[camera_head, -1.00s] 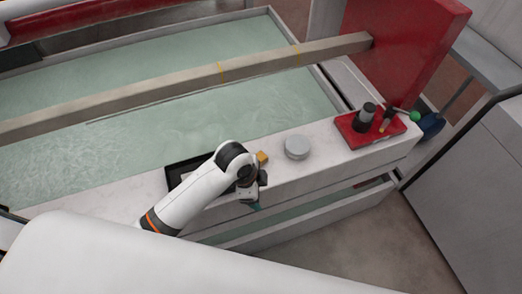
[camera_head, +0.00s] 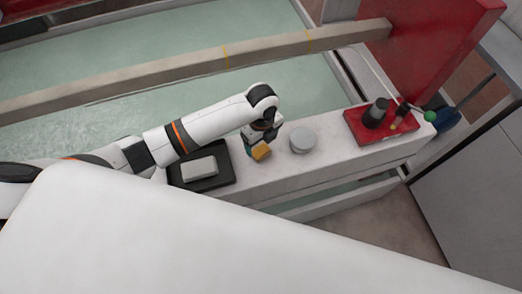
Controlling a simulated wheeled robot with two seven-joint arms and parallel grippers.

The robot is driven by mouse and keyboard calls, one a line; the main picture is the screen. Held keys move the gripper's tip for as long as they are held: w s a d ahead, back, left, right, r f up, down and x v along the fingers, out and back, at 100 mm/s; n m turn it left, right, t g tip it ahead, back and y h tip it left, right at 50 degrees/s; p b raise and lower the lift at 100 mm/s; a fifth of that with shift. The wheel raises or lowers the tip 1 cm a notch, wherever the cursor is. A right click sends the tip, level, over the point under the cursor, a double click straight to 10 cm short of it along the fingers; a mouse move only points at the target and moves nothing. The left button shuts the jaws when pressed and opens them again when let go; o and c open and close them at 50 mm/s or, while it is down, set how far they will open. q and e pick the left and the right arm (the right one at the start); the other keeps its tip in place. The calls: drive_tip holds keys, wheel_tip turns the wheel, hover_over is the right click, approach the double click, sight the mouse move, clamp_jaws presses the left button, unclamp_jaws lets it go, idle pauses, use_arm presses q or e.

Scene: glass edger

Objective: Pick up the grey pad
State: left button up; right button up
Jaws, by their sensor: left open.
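A light grey rectangular block (camera_head: 199,168), which looks like the grey pad, lies in a shallow black tray (camera_head: 218,181) on the white ledge. My left arm reaches in from the left, passing behind the tray. My left gripper (camera_head: 254,148) points down, open, to the right of the tray and close to a small yellow-orange block (camera_head: 262,152). The gripper is apart from the grey block. Whether its fingers touch the yellow block cannot be told. My right gripper is not in view.
A round grey lidded container (camera_head: 302,141) stands right of the yellow block. A red tray (camera_head: 372,137) farther right holds a black cylinder (camera_head: 376,113) and small tools. A long beam (camera_head: 200,67) crosses the water-filled basin (camera_head: 160,103) behind.

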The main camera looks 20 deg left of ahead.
use_arm(q)
drive_tip(key=shift+a+f, duration=0.1)
drive_tip(key=shift+f, duration=2.65)
drive_tip(key=c, duration=1.1)
drive_tip(key=shift+r, duration=0.15)
wheel_tip(320, 180, up, 10)
wheel_tip(320, 180, up, 9)
drive_tip(key=n, duration=1.2)
hover_over(261, 150)
drive_tip(key=s+a, duration=0.2)
drive_tip(key=a, duration=0.1)
drive_tip(key=s+a+r+n, duration=0.1)
drive_tip(key=s+r+n, duration=0.1)
drive_tip(key=n, duration=0.2)
drive_tip(key=s+a+r+n, duration=0.1)
drive_tip(key=s+r+n, duration=0.1)
drive_tip(key=r+n, duration=0.1)
drive_tip(key=s+a+r+n, duration=0.1)
drive_tip(key=s+r+n, duration=0.1)
drive_tip(key=n, duration=0.3)
drive_tip(key=shift+r+n+p, duration=0.3)
drive_tip(key=shift+r+n, duration=0.1)
drive_tip(key=shift+r, duration=0.3)
